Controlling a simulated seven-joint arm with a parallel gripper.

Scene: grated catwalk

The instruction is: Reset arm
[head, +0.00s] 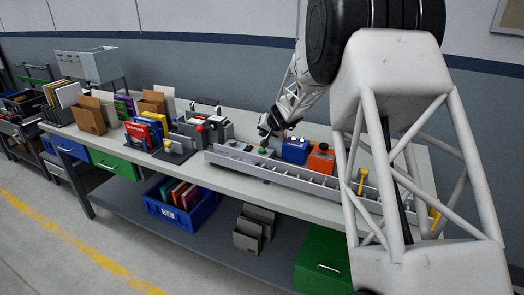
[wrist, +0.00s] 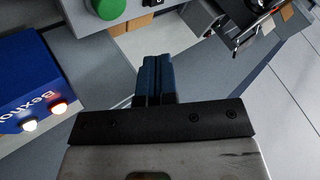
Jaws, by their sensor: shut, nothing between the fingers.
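My gripper (head: 265,131) is above the workbench, close to a green round button (head: 263,151) in the head view. In the wrist view my gripper (wrist: 155,62) shows its blue-grey fingers pressed together with nothing between them. The green button (wrist: 108,8) shows at the top of the wrist view, apart from the fingers. A blue box (head: 295,149) stands to the right of the gripper. In the wrist view this blue box (wrist: 32,85) is at the left, with two lit bulbs and white lettering.
A long grey rail (head: 320,186) runs along the bench front. An orange box (head: 321,158) stands beside the blue box. Folders, books and cardboard holders (head: 90,115) fill the bench's left part. A blue crate (head: 186,212) and green case (head: 322,262) sit on the lower shelf.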

